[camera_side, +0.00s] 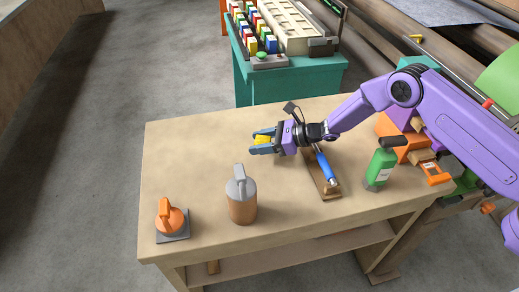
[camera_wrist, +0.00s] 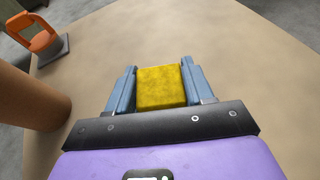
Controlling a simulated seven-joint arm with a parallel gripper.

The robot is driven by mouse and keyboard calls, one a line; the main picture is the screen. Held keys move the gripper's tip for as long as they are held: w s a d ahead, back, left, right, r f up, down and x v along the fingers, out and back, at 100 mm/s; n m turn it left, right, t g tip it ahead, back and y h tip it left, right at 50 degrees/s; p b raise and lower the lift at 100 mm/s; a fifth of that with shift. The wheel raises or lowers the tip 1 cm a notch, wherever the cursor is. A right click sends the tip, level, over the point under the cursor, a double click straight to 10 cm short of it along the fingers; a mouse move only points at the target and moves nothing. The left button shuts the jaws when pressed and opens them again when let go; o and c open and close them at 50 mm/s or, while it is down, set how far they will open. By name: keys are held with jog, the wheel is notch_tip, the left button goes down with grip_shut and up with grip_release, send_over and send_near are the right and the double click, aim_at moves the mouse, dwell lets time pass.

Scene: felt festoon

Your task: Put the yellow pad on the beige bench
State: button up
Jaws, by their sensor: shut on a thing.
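The yellow pad (camera_wrist: 161,86) is a small block between the two blue-grey fingers of my gripper (camera_wrist: 160,82) in the wrist view. My gripper is shut on it. In the side view my gripper (camera_side: 254,142) is over the back middle of the beige bench (camera_side: 195,155), and a bit of the yellow pad (camera_side: 263,139) shows between the fingers. The beige bench top (camera_wrist: 240,70) fills most of the wrist view below the pad. I cannot tell whether the pad touches the bench or hangs just above it.
A brown canister with a grey top (camera_side: 242,200) and an orange-handled thing on a grey base (camera_side: 171,220) stand at the front left. A blue-handled tool on a brown board (camera_side: 325,172) and a green bottle (camera_side: 381,167) are to the right. The bench's left back is clear.

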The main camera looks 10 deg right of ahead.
jog(key=shift+w+a+f, duration=0.15)
jog(key=shift+w+f, duration=0.05)
jog(key=shift+f, duration=1.6)
jog(key=shift+f, duration=0.15)
jog(key=o, duration=1)
